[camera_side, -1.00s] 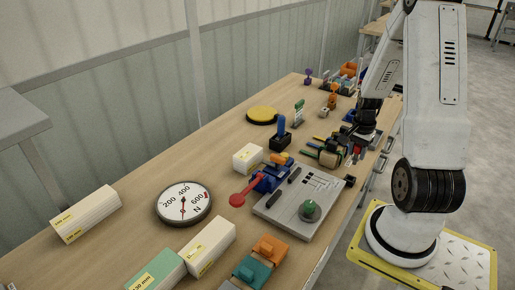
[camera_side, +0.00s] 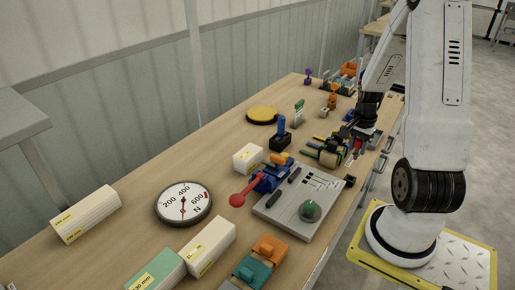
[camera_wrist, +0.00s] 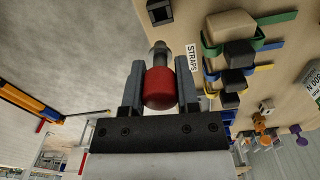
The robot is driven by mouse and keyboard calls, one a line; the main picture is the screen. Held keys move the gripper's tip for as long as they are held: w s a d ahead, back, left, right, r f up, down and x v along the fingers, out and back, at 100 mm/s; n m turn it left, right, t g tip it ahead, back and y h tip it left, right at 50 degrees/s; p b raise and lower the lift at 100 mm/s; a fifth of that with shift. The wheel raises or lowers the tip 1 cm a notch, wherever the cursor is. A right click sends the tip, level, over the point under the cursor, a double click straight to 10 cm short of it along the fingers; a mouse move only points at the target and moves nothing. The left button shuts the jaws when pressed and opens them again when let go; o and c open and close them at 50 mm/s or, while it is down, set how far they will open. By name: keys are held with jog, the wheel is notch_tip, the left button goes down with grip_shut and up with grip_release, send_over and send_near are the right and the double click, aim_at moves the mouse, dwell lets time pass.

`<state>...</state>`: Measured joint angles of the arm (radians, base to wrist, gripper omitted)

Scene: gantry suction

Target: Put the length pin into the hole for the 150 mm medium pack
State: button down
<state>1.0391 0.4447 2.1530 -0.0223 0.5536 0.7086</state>
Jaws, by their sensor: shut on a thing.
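The length pin shows in the wrist view as a red knob (camera_wrist: 160,88) with a grey metal shank pointing away from me. My gripper (camera_wrist: 159,76) is shut on the red knob, one finger on each side. In the side view my gripper (camera_side: 357,141) is near the table's right edge, beside the bundle of straps, with a bit of red between the fingers. A grey plate (camera_side: 283,217) with dark slots, small markings and a green dome lies nearer the camera, apart from the gripper. Its holes and the 150 mm label are too small to make out.
Strap rolls (camera_wrist: 238,54) lie close to my gripper, by a STRAPS label (camera_wrist: 191,57). A blue clamp with a red-knobbed lever (camera_side: 238,200) stands left of the plate. A round dial (camera_side: 184,203), cartons (camera_side: 211,246) and a yellow disc (camera_side: 262,114) occupy the table.

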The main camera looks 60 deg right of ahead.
jog(key=w+a, duration=0.7)
jog(key=w, duration=0.4)
jog(key=shift+w+a+f, duration=0.3)
jog(key=shift+w+f, duration=0.1)
jog(key=shift+f, duration=0.05)
jog(key=shift+f, duration=0.15)
jog(key=shift+f, duration=2.75)
jog(key=shift+f, duration=1.65)
jog(key=shift+c, duration=1.4)
grip_release()
jog(key=shift+w+r, duration=0.1)
jog(key=shift+r, duration=0.05)
